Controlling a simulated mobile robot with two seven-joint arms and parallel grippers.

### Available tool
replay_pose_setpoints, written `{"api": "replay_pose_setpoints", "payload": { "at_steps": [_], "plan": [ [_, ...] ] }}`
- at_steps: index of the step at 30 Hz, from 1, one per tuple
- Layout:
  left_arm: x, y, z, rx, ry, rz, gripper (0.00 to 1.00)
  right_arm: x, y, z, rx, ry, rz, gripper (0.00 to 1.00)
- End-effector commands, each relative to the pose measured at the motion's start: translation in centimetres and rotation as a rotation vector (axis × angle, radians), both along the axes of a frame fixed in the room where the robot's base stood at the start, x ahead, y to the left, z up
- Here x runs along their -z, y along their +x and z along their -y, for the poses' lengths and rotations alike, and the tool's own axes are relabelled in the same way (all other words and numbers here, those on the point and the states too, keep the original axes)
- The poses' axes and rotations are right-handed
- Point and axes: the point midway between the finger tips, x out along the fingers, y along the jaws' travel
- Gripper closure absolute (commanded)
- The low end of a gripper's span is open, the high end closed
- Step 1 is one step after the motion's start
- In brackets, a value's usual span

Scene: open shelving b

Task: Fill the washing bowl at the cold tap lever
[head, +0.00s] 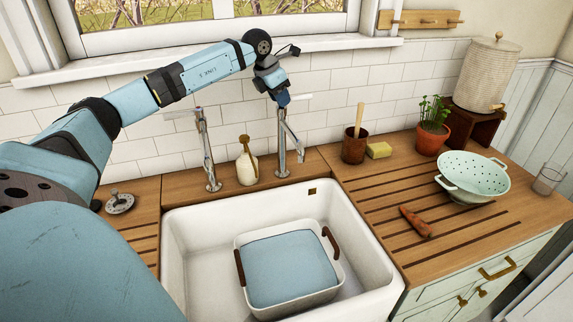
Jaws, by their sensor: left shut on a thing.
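The washing bowl (312,297), white with two brown side handles, sits inside the white sink. A flat light-blue surface (290,265) that looks like water spreads across it, close below the rim. I see no hot or cold mark. My left gripper (283,98) is shut on the lever (300,96) of the right tap; its fingers partly hide the lever. No clear stream shows under either spout. My right gripper is out of view.
The white sink (382,278) has room around the bowl.

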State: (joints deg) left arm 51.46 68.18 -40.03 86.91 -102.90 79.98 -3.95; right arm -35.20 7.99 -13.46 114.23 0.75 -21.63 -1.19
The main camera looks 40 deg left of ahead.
Motion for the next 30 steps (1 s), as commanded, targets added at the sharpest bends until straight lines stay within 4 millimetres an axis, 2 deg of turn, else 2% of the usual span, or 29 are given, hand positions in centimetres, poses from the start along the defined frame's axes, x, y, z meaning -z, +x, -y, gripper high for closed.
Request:
{"api": "replay_pose_setpoints", "payload": {
  "at_steps": [5, 6, 9, 20, 25, 30],
  "plan": [
    [0.0, 0.0, 0.2, 0.003, -0.002, -0.001, 0.96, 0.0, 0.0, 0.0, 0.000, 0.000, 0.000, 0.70],
    [0.0, 0.0, 0.2, 0.003, -0.002, 0.000, 0.64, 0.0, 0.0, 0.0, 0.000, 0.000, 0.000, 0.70],
    [0.0, 0.0, 0.1, 0.003, -0.001, 0.001, 0.41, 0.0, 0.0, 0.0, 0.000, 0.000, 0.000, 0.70],
    [-0.5, -0.1, -0.1, 0.001, 0.000, 0.002, 0.41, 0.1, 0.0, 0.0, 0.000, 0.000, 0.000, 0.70],
    [-2.9, -1.1, -0.3, 0.001, 0.000, 0.005, 0.41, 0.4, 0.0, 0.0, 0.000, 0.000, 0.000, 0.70],
    [-6.6, -2.5, -0.7, 0.001, 0.000, 0.005, 0.41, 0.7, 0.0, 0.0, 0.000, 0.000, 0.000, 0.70]
  ]
}}
